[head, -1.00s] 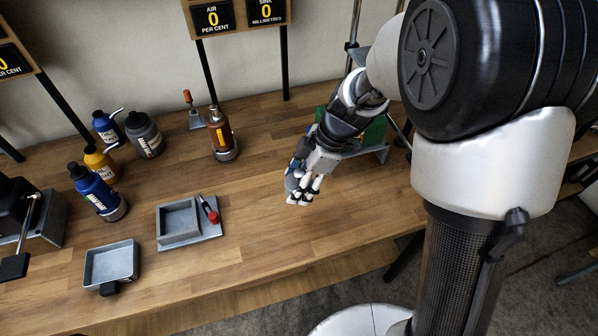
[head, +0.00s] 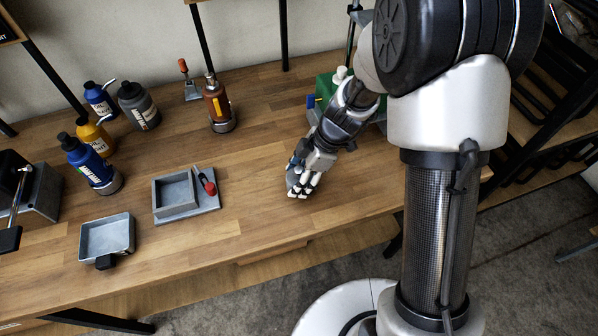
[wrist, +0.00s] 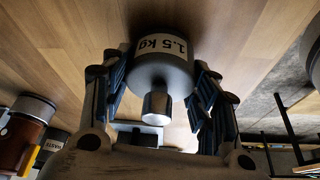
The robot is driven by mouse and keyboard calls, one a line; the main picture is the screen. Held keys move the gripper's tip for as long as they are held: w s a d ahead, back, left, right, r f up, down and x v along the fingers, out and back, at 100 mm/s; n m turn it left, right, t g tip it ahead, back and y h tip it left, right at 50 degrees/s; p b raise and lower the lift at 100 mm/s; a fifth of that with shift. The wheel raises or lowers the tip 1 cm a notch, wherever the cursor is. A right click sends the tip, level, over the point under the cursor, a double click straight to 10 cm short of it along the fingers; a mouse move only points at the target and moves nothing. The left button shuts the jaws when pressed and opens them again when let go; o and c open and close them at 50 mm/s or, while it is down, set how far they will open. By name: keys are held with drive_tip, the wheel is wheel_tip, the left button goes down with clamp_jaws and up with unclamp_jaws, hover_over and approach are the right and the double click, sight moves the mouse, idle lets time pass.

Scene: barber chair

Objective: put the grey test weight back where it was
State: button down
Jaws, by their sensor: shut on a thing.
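The grey test weight (wrist: 163,68) is between my gripper's fingers in the wrist view. It is a grey cylinder with a pale band marked "1.5 kg" and a shiny knob. My gripper (wrist: 160,95) is shut on it, with a dark finger on each side. In the head view my gripper (head: 299,186) hangs over the bare middle-right of the wooden bench (head: 262,225). The weight is mostly hidden there by my fingers. I cannot tell whether it touches the bench.
A grey box on a plate (head: 176,196) with a red-handled tool (head: 208,186) lies left of my gripper, near a shallow grey tray (head: 107,237). Several bottles, including a brown one (head: 217,106), stand farther back. A green object (head: 325,87) is behind my arm.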

idle(0.3)
drive_tip(key=c, duration=0.6)
unclamp_jaws()
drive_tip(key=s+d+r+m+t+h+p, duration=0.1)
drive_tip(key=s+d+r+m+p, duration=0.15)
drive_tip(key=r, duration=0.65)
drive_tip(key=s+d+r+m+p, duration=0.15)
drive_tip(key=d+r, duration=0.25)
drive_tip(key=r, duration=0.6)
drive_tip(key=s+d+r+m+t+h, duration=0.1)
drive_tip(key=s+d+r+m+t, duration=0.1)
drive_tip(key=s+m, duration=0.5)
drive_tip(key=s+d+r+m+t+h, duration=0.1)
drive_tip(key=s+d+r+m+h, duration=0.1)
drive_tip(key=s+d+r+m, duration=0.2)
drive_tip(key=shift+s+r+m+t+b, duration=0.45)
drive_tip(key=shift+s+r+m, duration=0.7)
drive_tip(key=shift+s+m, duration=0.95)
